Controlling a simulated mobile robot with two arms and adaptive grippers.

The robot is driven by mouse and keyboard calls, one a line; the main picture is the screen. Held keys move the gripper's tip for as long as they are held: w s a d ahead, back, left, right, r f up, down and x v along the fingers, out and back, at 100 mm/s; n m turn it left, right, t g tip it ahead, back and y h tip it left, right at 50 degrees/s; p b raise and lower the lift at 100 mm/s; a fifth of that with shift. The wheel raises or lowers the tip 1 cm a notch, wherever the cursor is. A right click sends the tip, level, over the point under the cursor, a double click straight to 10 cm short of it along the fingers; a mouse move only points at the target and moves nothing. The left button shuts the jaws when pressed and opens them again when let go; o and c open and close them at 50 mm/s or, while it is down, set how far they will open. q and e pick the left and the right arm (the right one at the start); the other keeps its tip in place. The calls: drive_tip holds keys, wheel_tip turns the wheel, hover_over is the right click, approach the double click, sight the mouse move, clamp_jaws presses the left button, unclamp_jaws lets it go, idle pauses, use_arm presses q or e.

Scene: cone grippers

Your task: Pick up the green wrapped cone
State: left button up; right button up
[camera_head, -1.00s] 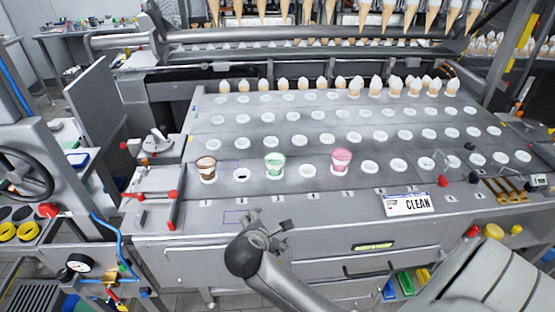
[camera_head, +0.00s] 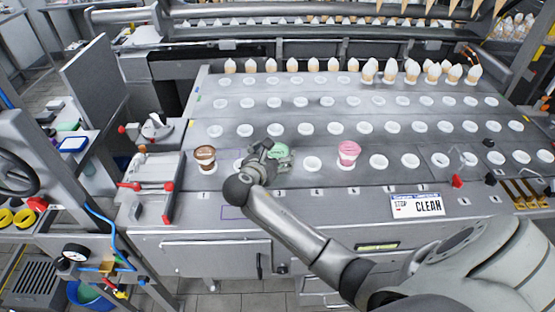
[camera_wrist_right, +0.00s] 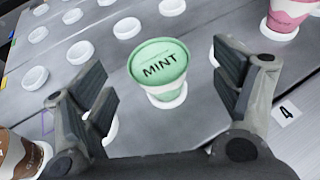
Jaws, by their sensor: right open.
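The green wrapped cone has a pale green lid reading MINT in the right wrist view (camera_wrist_right: 160,68). It sits upright in a white ring holder of the grey machine top. In the head view the green cone (camera_head: 281,152) is partly hidden behind my right gripper (camera_head: 268,154). In the wrist view the right gripper (camera_wrist_right: 167,95) is open and empty, with its fingers to the left and right of the cone's near side. The cone lies just beyond the fingertips, and no contact shows. My left gripper is not in view.
A brown cone (camera_head: 205,158) stands to the left and a pink cone (camera_head: 348,152) to the right, in the same front row. Empty white rings (camera_head: 313,163) fill much of the top. White-topped cones (camera_head: 293,65) line the back. A CLEAN sign (camera_head: 417,206) is at the front right.

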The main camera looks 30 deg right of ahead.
sight(277, 152)
drive_tip(key=x, duration=0.3)
drive_tip(key=shift+w+f+p, duration=0.2)
drive_tip(key=shift+f+p, duration=0.1)
drive_tip(key=shift+p, duration=0.1)
drive_tip(key=shift+w+d+f, duration=0.15)
drive_tip(key=shift+w+d, duration=0.05)
drive_tip(key=shift+d, duration=0.1)
drive_tip(key=shift+w+d+f, duration=0.2)
drive_tip(key=shift+d, duration=0.05)
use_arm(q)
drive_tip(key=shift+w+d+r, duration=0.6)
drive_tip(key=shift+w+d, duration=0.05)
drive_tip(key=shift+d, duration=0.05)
use_arm(e)
drive_tip(key=c, duration=0.8)
